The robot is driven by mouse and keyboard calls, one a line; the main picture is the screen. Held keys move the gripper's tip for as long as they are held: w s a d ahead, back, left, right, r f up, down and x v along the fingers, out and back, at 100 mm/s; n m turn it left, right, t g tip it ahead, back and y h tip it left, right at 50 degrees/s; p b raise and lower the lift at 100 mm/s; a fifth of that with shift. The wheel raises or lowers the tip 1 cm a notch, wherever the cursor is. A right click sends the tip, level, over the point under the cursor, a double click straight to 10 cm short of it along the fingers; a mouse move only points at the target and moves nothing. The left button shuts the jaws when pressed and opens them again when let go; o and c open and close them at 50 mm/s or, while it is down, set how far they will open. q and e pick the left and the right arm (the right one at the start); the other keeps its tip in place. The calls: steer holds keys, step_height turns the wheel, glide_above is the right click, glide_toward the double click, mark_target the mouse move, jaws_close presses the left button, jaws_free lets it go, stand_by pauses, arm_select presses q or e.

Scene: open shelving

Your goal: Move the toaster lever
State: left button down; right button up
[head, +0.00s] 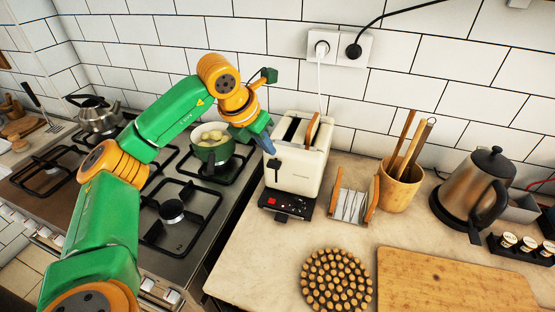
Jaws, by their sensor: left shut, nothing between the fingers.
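The cream toaster (307,172) stands on the counter with its black control base at the front. Its slots are on top, and a brown slice (312,130) shows in one of them. The black lever (274,164) is on the toaster's narrow end facing me. My left gripper (266,146) comes in from the left, its blue fingers pointing down, shut and empty. The fingertips are just above the lever, close to the toaster's upper left edge. I cannot tell whether they touch it. My right gripper is not in view.
A toast rack (352,205), a utensil pot (400,187) and a kettle (470,192) stand to the right. A round trivet (337,281) and a wooden board (450,285) lie in front.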

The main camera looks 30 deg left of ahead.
mark_target(273, 164)
arm_select(q)
steer(key=shift+s+a+r+y, duration=0.1)
steer(key=shift+s+a+y, duration=0.1)
steer(key=shift+a, duration=0.2)
steer(key=shift+s+a+r+y, duration=0.1)
steer(key=shift+a+y, duration=0.1)
steer(key=shift+a, duration=0.2)
steer(key=b+x, duration=0.3)
steer(key=x, duration=0.3)
steer(key=shift+d, duration=0.1)
steer(key=shift+w+f+b, duration=0.25)
steer(key=shift+f+b, duration=0.15)
steer(key=shift+f, duration=0.15)
